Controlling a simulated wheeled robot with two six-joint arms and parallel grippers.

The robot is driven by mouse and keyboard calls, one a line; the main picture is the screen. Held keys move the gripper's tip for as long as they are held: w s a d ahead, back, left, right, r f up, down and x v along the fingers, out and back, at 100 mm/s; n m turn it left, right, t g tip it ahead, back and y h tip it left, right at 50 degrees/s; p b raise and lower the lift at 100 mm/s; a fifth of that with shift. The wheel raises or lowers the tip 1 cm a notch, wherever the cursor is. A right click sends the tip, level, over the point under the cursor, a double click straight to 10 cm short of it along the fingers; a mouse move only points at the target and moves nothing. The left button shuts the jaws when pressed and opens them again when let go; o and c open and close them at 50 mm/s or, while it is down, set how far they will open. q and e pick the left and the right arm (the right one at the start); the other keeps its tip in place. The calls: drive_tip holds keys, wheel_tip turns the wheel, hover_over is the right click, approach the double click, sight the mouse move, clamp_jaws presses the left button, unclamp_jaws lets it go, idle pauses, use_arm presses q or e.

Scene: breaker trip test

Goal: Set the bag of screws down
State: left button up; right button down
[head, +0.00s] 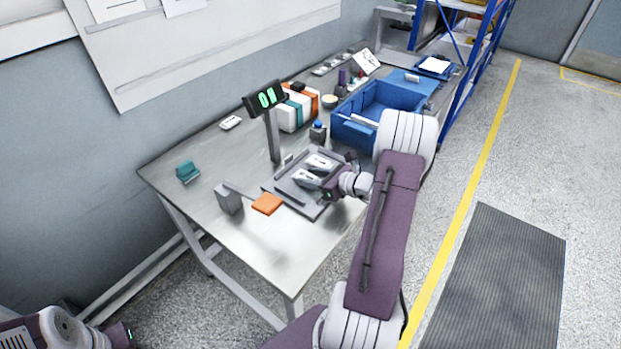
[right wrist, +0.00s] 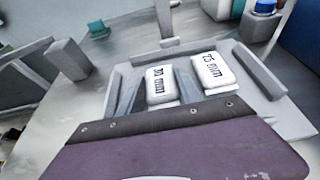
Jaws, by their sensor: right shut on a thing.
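Two white bags with black "mm" labels are at the grey tray (head: 318,210) on the bench. The nearer bag (head: 306,179) is between the fingers of my right gripper (head: 318,184), which is shut on it. In the right wrist view this bag (right wrist: 160,84) sits between the two grey fingers, over the tray (right wrist: 285,112). I cannot tell whether it touches the tray floor. The other bag (head: 320,162) lies beside it, farther back in the tray, and also shows in the wrist view (right wrist: 213,72). My left gripper (head: 122,335) is low at the left, away from the bench; its fingers are unclear.
A display on a post (head: 272,135) stands behind the tray. A blue bin (head: 358,133) is to the right, and a blue-capped bottle (head: 318,132) is behind. A grey block (head: 229,199) and orange pad (head: 267,204) lie left. The bench's front left is clear.

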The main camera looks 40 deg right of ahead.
drive_tip(key=c, duration=0.8)
unclamp_jaws()
